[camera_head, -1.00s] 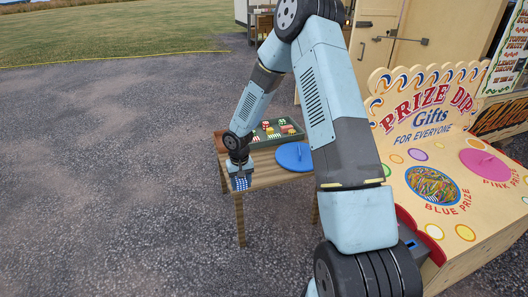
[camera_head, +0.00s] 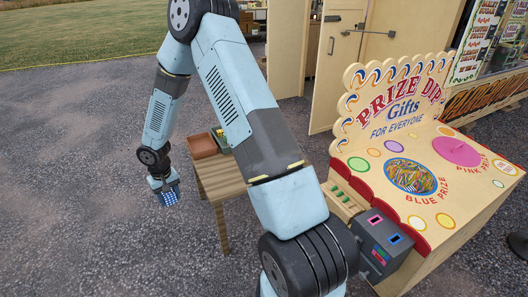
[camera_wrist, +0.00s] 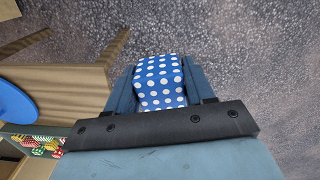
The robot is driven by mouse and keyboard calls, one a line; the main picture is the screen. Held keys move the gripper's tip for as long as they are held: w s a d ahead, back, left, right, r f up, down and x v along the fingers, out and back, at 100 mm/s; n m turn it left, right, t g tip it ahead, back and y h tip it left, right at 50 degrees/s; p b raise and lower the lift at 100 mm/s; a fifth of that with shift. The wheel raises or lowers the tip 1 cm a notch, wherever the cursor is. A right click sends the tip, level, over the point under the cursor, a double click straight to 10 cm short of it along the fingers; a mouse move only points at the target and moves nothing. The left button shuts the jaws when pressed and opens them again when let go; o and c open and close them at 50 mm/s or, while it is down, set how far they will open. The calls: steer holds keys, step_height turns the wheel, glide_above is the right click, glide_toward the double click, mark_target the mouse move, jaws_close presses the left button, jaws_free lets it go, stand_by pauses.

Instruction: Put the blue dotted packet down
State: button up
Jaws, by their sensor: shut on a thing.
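The blue packet with white dots (camera_wrist: 158,82) is held between the two fingers of my gripper (camera_wrist: 161,88) in the wrist view. In the head view the packet (camera_head: 169,198) shows small below my gripper (camera_head: 167,190). My gripper is shut on it. The packet hangs over the gravel, apart from and to the left of the wooden table (camera_head: 222,178). The table's edge (camera_wrist: 75,82) shows to the left of the packet in the wrist view.
On the table stand a brown box (camera_head: 201,146) and a green tray (camera_head: 222,138). A blue disc (camera_wrist: 14,103) lies on the table in the wrist view. The Prize Dip stall (camera_head: 470,205) stands at the right, with a grey box (camera_head: 384,243) at its front. Open gravel lies at the left.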

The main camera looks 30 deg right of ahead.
steer(key=shift+s+a+r, duration=0.1)
steer(key=shift+a+r, duration=0.05)
steer(key=shift+w, duration=0.55)
stand_by(0.9)
